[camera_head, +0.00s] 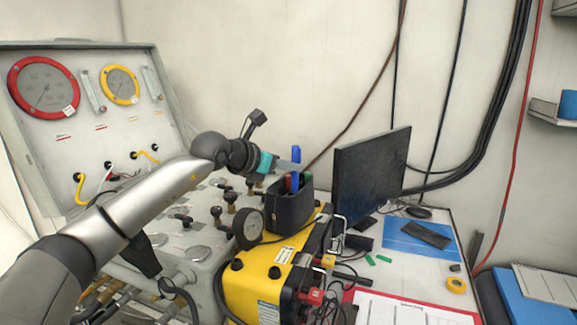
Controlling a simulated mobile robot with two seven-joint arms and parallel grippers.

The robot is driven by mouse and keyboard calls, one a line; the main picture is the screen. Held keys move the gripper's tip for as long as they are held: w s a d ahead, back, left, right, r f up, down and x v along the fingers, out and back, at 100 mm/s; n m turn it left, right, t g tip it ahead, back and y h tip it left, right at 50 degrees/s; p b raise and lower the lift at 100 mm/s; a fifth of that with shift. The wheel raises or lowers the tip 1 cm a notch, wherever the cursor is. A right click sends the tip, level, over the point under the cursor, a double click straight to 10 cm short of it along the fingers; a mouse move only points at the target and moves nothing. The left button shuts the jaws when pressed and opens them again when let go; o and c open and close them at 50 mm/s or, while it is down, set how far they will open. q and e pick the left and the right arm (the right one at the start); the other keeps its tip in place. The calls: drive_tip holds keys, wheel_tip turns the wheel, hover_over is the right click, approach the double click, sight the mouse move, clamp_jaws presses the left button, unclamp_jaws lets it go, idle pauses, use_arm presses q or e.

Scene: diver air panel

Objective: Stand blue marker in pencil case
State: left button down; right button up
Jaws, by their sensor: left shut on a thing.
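The blue marker (295,167) is upright, its lower part in the mouth of the dark pencil case (290,208). A red marker and a green one stand in the case beside it. My left gripper (290,166) reaches in from the left, above the case, and is shut on the blue marker. Its fingers hide part of the marker, and the case wall hides the marker's lower end. My right gripper does not show.
A black monitor (371,176) stands close on the right. The grey gauge panel (92,130) is at the left. A blue mat (410,240) lies on the white desk.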

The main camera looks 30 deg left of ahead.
use_arm(q)
drive_tip(key=shift+f+b, duration=1.1)
drive_tip(key=shift+f, duration=0.05)
idle(0.7)
idle(0.3)
drive_tip(key=c, duration=0.7)
unclamp_jaws()
drive_tip(key=shift+r, duration=0.1)
wheel_tip(320, 180, up, 9)
drive_tip(key=p, duration=0.6)
drive_tip(key=shift+p, duration=0.35)
idle(0.5)
